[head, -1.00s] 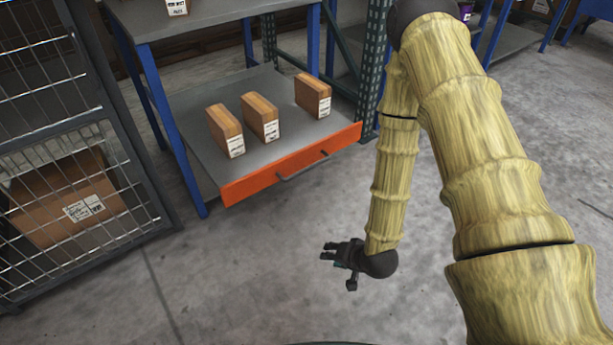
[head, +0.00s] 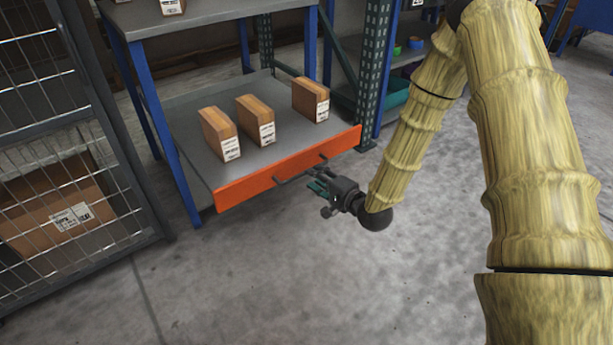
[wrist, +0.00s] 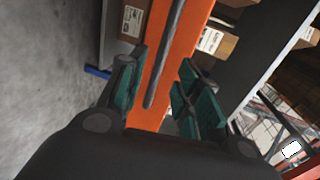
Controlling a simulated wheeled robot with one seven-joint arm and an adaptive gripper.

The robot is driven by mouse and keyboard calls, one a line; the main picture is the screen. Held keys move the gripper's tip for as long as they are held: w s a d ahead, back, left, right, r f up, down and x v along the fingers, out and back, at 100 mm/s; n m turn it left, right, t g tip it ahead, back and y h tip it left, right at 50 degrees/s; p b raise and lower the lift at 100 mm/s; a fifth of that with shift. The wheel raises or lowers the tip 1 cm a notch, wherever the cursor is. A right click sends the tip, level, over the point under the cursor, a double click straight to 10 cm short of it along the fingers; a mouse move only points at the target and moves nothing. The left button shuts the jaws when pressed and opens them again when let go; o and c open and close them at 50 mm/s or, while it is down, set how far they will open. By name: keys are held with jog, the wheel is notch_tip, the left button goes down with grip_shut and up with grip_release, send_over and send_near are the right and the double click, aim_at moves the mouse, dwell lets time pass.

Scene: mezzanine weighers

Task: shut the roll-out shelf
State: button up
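The roll-out shelf (head: 180,115) is pulled out of the blue-legged rack, with its orange front (head: 240,185) facing me. A dark bar handle (head: 298,173) runs along that front. Three brown boxes with white labels stand on the shelf, one of them at the right (head: 310,100). My gripper (head: 318,187) is just in front of the orange front, near the handle's right part. In the wrist view my gripper (wrist: 158,92) has its fingers apart, with the handle (wrist: 165,55) showing between them. I cannot tell whether the fingers touch it.
A wire cage (head: 60,120) with a large carton (head: 55,205) inside stands to the left. A green perforated upright (head: 374,70) stands at the shelf's right side. The grey floor in front (head: 240,280) is clear.

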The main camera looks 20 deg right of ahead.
jog(key=shift+b+x, duration=0.95)
jog(key=shift+x, duration=1.9)
grip_shut()
